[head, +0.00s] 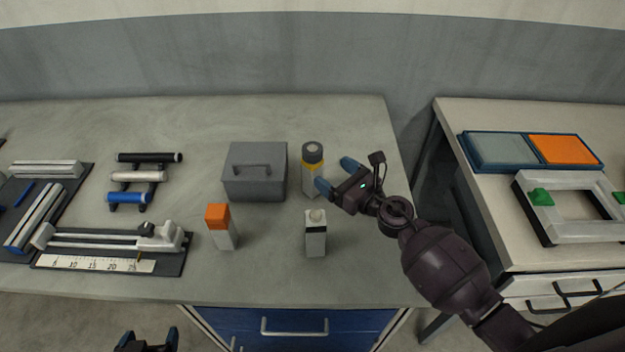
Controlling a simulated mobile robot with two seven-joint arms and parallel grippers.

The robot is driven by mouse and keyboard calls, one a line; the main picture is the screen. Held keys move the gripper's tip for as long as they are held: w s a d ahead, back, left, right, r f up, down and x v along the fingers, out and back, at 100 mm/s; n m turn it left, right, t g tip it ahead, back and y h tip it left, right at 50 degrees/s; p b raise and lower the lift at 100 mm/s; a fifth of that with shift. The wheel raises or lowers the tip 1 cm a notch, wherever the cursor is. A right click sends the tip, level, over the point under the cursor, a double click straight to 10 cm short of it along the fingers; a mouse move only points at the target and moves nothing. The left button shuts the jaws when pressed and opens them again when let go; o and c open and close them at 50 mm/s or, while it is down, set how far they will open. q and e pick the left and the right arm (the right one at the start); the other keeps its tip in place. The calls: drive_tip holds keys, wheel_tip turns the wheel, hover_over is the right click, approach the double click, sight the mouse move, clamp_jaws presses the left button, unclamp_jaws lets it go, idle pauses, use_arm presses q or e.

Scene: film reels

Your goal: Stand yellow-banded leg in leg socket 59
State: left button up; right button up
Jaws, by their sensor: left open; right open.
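The yellow-banded leg (312,154) stands upright on the left table, with a dark round top, a yellow band and a pale body. My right gripper (336,175) is open just to its right, fingers pointing left toward it. The nearer blue fingertip overlaps the leg's lower right edge in the picture; I cannot tell if they touch. Nothing is between the fingers. My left gripper (149,338) is open and empty at the bottom edge, in front of the table. I cannot make out any socket marked 59.
A ruler fixture (110,250) and rod rack (145,178) lie left. The right table holds a two-part tray (500,150) and white frame (570,230).

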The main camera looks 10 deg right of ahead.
sight(319, 162)
drive_tip(key=shift+w+a, duration=0.3)
drive_tip(key=shift+w, duration=0.2)
drive_tip(key=shift+x, duration=3.2)
drive_tip(key=shift+s, duration=0.1)
drive_tip(key=c, duration=1.4)
clamp_jaws()
drive_tip(key=shift+r+p, duration=0.15)
drive_tip(key=shift+p, duration=0.2)
